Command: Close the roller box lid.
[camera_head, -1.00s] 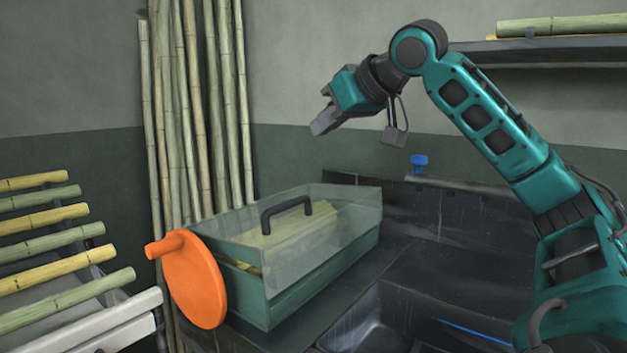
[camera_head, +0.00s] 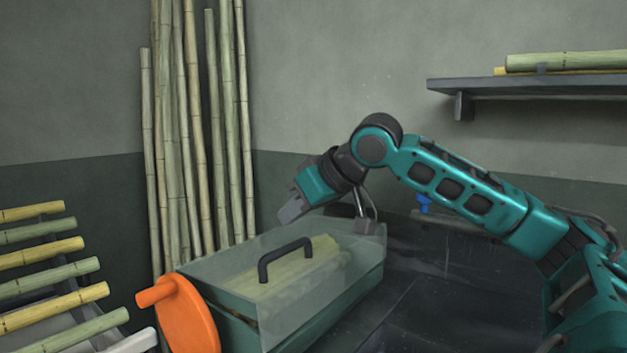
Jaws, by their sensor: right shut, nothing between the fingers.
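The roller box (camera_head: 325,331) is a green box with an orange crank wheel (camera_head: 187,318) on its left end. Its clear lid (camera_head: 225,262) with a dark handle (camera_head: 285,258) lies over the top, and pale cane shows through it. I cannot tell whether the lid sits fully flush on the box. My right gripper (camera_head: 286,213) is shut and empty, above the back edge of the lid and behind the handle. It looks close to the lid, but I cannot tell whether they touch. My left gripper is not in view.
Sugarcane stalks (camera_head: 190,130) stand in the corner behind the box. A rack of cut cane (camera_head: 50,265) is at the left. A wall shelf (camera_head: 530,84) holds more cane at the upper right. A blue tap (camera_head: 424,203) is behind my right arm. The dark counter (camera_head: 400,290) is clear right of the box.

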